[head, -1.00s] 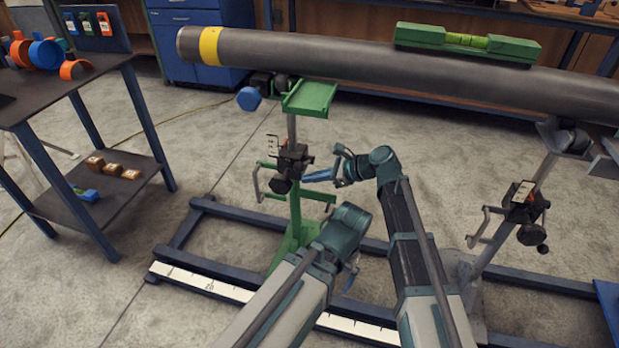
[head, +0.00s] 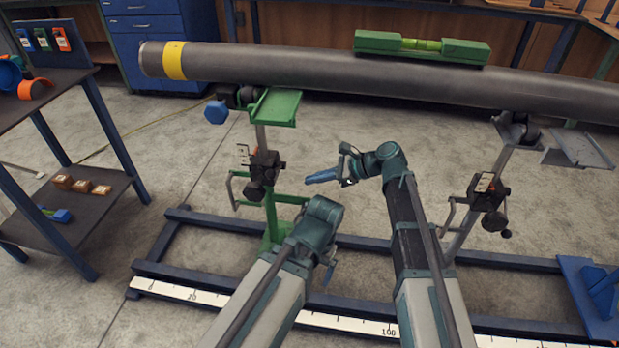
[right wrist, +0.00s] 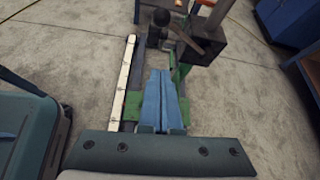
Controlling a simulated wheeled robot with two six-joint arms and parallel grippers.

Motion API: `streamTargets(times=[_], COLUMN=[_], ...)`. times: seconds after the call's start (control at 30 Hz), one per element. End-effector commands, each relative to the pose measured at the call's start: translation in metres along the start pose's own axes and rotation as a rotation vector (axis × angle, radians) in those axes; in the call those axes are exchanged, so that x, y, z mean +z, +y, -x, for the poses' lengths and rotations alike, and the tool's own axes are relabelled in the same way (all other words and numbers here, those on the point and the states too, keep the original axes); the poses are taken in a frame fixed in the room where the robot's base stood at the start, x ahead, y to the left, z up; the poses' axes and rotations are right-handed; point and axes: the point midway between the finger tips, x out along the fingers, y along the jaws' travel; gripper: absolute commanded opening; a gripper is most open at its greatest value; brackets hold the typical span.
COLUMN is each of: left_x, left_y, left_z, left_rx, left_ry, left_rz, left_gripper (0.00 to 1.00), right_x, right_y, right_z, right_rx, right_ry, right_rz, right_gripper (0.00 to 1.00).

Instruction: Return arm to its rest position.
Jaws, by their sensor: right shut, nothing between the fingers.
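My right arm reaches in from the bottom of the head view. Its gripper (head: 322,177) has blue fingers that point left, just right of the green stand (head: 272,213), with a small gap to it. In the right wrist view the two blue fingers (right wrist: 159,98) lie together with nothing between them. The stand's dark clamp block shows beyond the fingertips. My left arm comes in from the bottom left. Its gripper (head: 328,275) points down and away, largely hidden behind its own wrist, so I cannot tell its jaws.
A grey pipe (head: 300,74) with a yellow band lies across the green stand and a grey stand (head: 478,205). A green level (head: 423,47) rests on the pipe. A blue rail frame with a white scale (head: 345,322) lies below. A shelved table (head: 100,205) stands left. Floor between the stands is open.

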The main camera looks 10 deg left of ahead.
Motion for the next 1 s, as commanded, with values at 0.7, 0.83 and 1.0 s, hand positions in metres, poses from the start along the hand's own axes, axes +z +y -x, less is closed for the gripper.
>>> streamTargets(times=[0.7,0.83,1.0], left_x=[0.0,0.0,0.0], left_y=[0.0,0.0,0.0], left_z=[0.0,0.0,0.0], left_rx=[0.0,0.0,0.0], left_ry=[0.0,0.0,0.0], left_rz=[0.0,0.0,0.0], left_gripper=[0.95,0.95,0.95], right_x=[-0.077,-0.125,-0.165], right_y=[0.058,0.093,0.123], right_z=[0.038,0.073,0.113], right_rx=[0.093,0.248,0.463], right_ry=[0.308,0.496,0.64], right_rz=[0.493,0.814,1.093], right_gripper=[0.0,0.0,0.0])
